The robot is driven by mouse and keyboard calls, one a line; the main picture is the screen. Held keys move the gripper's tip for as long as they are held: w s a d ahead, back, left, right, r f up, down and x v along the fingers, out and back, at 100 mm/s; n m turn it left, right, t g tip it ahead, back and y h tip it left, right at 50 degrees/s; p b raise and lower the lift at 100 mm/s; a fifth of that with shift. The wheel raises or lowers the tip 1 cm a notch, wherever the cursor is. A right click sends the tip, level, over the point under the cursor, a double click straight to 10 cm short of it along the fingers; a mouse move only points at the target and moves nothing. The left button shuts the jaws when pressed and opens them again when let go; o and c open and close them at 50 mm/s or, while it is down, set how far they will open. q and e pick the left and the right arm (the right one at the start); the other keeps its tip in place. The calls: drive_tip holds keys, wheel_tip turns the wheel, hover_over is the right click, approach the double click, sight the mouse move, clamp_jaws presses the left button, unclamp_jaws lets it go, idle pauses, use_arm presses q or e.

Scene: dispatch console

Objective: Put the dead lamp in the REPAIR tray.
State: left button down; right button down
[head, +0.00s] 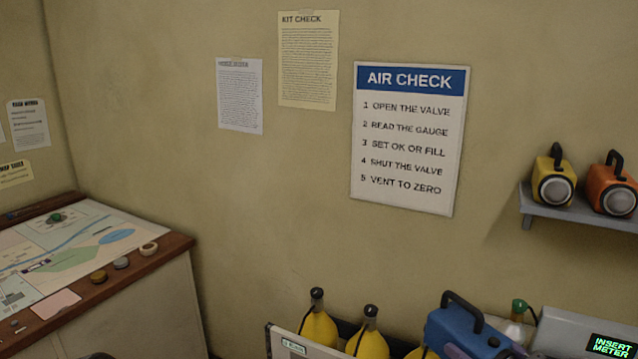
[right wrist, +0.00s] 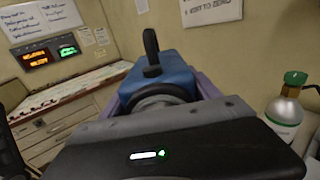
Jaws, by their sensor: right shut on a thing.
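A blue lamp (head: 462,328) with a black handle is at the bottom right of the head view. It also fills the middle of the right wrist view (right wrist: 172,68), handle up, between purple gripper sides. My right gripper (right wrist: 160,85) is shut on this lamp and holds it in front of the yellow cylinders. Whether the lamp is lit cannot be told. A yellow lamp (head: 553,180) and an orange lamp (head: 612,188) stand on a wall shelf at the right. No tray marked REPAIR shows. My left gripper is not in view.
Several yellow cylinders (head: 318,325) stand in a rack (head: 285,343) along the wall. A green-topped bottle (head: 517,325) and an INSERT METER display (head: 612,346) are at the right. A map desk (head: 170,246) stands at the left. The grey shelf (head: 575,210) juts from the wall.

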drive_tip(key=s+a+f+n+g+y, duration=0.1)
drive_tip(key=a+f+n+g+y, duration=0.1)
drive_tip(key=f, duration=0.6)
drive_tip(key=s+a+f+n+g+y, duration=0.1)
drive_tip(key=a+f+n+g+y, duration=0.2)
drive_tip(key=a+f, duration=0.3)
wheel_tip(320, 180, down, 3)
drive_tip(key=shift+s+a+y, duration=0.15)
drive_tip(key=shift+y, duration=0.25)
wheel_tip(320, 180, down, 4)
drive_tip(key=b, duration=0.4)
drive_tip(key=shift+a+f, duration=0.1)
drive_tip(key=shift+f, duration=0.1)
drive_tip(key=shift+a, duration=0.1)
idle(1.0)
idle(0.6)
idle(0.4)
